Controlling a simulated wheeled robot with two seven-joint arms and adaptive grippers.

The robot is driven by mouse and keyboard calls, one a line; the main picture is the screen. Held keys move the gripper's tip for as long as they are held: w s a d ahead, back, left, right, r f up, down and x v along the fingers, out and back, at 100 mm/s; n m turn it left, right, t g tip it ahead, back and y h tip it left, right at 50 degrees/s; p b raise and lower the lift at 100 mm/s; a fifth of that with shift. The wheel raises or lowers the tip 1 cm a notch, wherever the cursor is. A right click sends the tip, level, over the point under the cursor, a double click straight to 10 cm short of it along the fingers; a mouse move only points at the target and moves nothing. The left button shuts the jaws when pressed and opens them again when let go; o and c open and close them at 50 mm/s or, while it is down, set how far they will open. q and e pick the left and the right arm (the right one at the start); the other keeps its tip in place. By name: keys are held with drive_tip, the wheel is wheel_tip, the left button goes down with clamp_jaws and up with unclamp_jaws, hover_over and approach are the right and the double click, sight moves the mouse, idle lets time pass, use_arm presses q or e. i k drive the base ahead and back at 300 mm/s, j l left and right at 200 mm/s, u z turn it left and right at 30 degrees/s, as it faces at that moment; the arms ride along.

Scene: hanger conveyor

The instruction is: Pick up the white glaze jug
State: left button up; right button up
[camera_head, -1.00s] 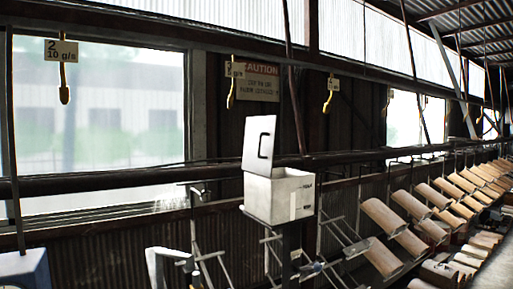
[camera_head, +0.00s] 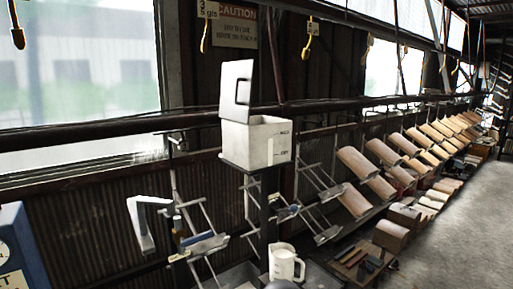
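A white jug (camera_head: 283,262) with a side handle and faint markings stands upright near the bottom centre of the head view. A rounded light-grey shape (camera_head: 281,285) at the bottom edge overlaps its foot, and I cannot tell what it is. Neither of my grippers shows in the view.
Metal racks (camera_head: 205,244) flank the post. A white bent fixture (camera_head: 145,222) and a blue machine (camera_head: 18,245) stand left. Tiles line the right, beside open floor (camera_head: 455,230).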

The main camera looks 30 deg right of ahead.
sight(288, 267)
drive_tip(key=z, duration=1.35)
drive_tip(key=u, duration=0.7)
drive_tip(key=i+l+u, duration=0.35)
drive_tip(key=l, duration=0.3)
drive_tip(key=l+u, duration=0.2)
drive_tip(key=l, duration=0.15)
drive_tip(key=i+l+u, duration=0.2)
drive_tip(key=l, duration=0.15)
drive_tip(key=k, duration=0.05)
